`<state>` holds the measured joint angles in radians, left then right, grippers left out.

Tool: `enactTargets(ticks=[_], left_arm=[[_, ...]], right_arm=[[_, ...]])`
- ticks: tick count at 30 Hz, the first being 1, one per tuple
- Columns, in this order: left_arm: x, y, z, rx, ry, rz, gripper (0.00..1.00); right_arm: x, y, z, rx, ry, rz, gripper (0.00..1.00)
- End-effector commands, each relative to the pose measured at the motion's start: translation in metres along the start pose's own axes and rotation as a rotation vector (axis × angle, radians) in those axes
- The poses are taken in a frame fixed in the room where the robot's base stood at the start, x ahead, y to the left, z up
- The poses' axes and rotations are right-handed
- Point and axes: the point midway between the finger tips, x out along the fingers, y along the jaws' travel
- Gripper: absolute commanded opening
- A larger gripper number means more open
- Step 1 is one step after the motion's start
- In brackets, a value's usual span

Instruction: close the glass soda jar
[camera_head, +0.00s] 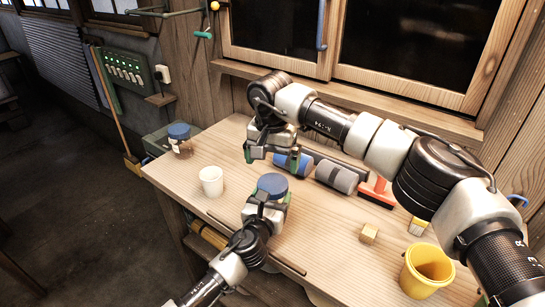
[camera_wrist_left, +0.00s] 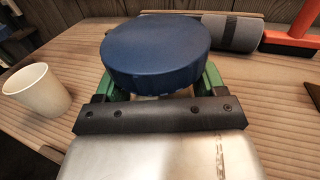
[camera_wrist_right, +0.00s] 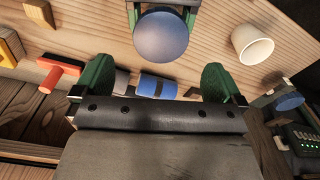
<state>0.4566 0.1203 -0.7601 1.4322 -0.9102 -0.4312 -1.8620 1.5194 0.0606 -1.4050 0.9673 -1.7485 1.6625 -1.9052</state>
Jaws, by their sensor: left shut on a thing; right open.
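A round blue lid (camera_head: 272,184) tops the thing between the fingers of my left gripper (camera_head: 268,204). In the left wrist view the lid (camera_wrist_left: 155,50) looks roughly level and fills the space above the green fingers. The body under it is almost wholly hidden, so I cannot tell how the lid is seated. In the right wrist view the lid (camera_wrist_right: 161,36) shows from above. My right gripper (camera_head: 270,155) is open and empty, above the table behind the lid. Another jar (camera_head: 181,142) with a blue lid and a pale label stands at the table's far left corner.
A white cup (camera_head: 211,181) stands left of my left gripper. A blue roll (camera_head: 301,162), a grey roll (camera_head: 337,177) and a red-headed tool (camera_head: 379,193) lie along the back. A wooden block (camera_head: 369,234) and a yellow bucket (camera_head: 428,271) are at the right. The window sill (camera_head: 350,98) is behind.

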Motion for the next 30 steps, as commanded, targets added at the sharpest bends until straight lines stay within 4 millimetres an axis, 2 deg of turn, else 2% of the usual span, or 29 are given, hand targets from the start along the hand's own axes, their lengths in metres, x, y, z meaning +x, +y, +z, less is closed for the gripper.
enactTargets(ticks=[5, 17, 20, 30], left_arm=[[0.000, 0.000, 0.001, 0.000, -0.001, 0.000, 0.04], [0.000, 0.000, 0.001, 0.000, -0.001, 0.000, 0.04], [0.000, 0.000, 0.001, 0.000, -0.001, 0.000, 0.04], [0.000, 0.000, 0.001, 0.000, -0.001, 0.000, 0.04]], right_arm=[[-0.004, 0.000, 0.000, -0.103, 0.002, 0.000, 1.00], [-0.001, 0.000, 0.000, -0.110, 0.002, 0.000, 1.00], [0.007, 0.000, 0.000, -0.110, 0.002, 0.001, 1.00], [0.059, 0.000, 0.001, -0.108, 0.001, 0.001, 1.00]])
